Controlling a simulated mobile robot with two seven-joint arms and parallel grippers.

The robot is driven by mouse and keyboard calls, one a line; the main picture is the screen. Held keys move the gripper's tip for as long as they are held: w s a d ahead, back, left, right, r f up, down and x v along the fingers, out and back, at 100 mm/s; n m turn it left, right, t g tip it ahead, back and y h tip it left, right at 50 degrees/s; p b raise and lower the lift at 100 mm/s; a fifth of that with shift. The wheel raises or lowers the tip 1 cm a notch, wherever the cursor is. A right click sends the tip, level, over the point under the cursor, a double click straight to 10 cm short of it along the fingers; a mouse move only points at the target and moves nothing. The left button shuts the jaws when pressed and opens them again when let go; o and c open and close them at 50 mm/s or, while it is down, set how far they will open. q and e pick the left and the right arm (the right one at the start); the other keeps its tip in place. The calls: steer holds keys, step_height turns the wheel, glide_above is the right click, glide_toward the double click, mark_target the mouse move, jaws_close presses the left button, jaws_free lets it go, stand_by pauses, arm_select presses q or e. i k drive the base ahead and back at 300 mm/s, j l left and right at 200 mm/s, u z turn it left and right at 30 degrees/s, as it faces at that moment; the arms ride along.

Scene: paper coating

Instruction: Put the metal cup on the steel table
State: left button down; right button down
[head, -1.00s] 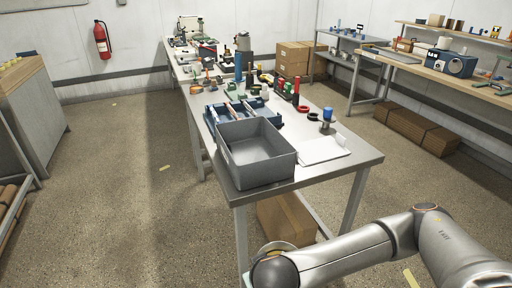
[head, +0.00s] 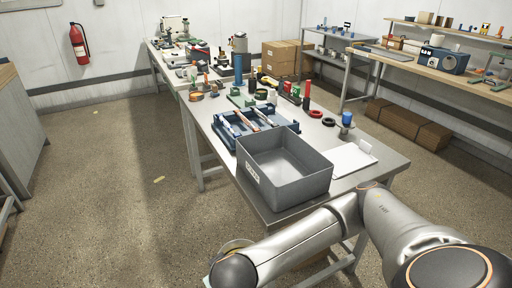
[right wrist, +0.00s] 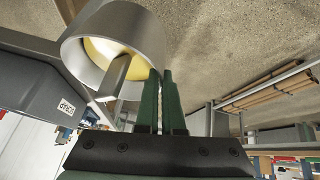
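The metal cup (right wrist: 150,35) is a silver cylinder with a pale yellow inside, tilted in the right wrist view. My right gripper (right wrist: 161,72) has its two green fingers close together against the cup's side, apparently gripping it; the exact contact is hidden. In the head view my right arm covers most of the cup and the gripper, below the near edge of the steel table. The steel table (head: 393,160) stands ahead, its near end beyond my right arm. My left gripper is not in view.
A grey bin (head: 305,192) fills the near left corner of the table. A white sheet (head: 350,162) lies right of it, with a narrow bare strip around it. A blue tray (head: 227,138) and several tools crowd behind. Floor is open at left.

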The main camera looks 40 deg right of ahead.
mark_target(211, 110)
steer(key=i+j, duration=0.1)
steer(key=i, duration=0.35)
steer(key=i+j, duration=0.1)
steer(key=i, duration=0.4)
steer(key=i+j, duration=0.1)
steer(key=i, duration=1.85)
steer(key=i+z, duration=0.1)
steer(key=z, duration=0.4)
steer(key=i+z, duration=0.15)
steer(key=z, duration=0.3)
